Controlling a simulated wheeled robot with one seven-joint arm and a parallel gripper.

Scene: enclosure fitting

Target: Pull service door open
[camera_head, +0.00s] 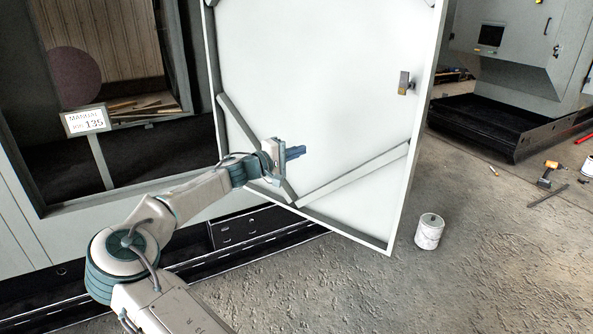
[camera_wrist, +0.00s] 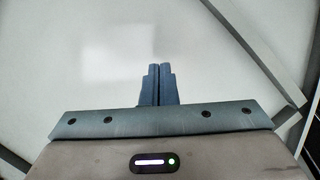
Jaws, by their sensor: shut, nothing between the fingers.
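The service door (camera_head: 320,85) is a large white panel with a raised rim and diagonal braces. It stands swung out from the dark enclosure opening, with its inner face toward me. A small latch or handle piece (camera_head: 404,83) sits near its right edge. My gripper (camera_head: 298,152) is in front of the lower left part of the inner face, fingers pointing right. In the wrist view my gripper (camera_wrist: 159,84) has its blue fingers together and empty, with the white door panel (camera_wrist: 90,45) filling the background. I cannot tell whether the fingertips touch the panel.
The enclosure opening is at left, with a sign (camera_head: 86,121) on a post in front of it. A white can (camera_head: 429,232) stands on the floor right of the door's lower corner. A grey machine (camera_head: 520,50) stands at the back right, with tools (camera_head: 547,173) on the floor.

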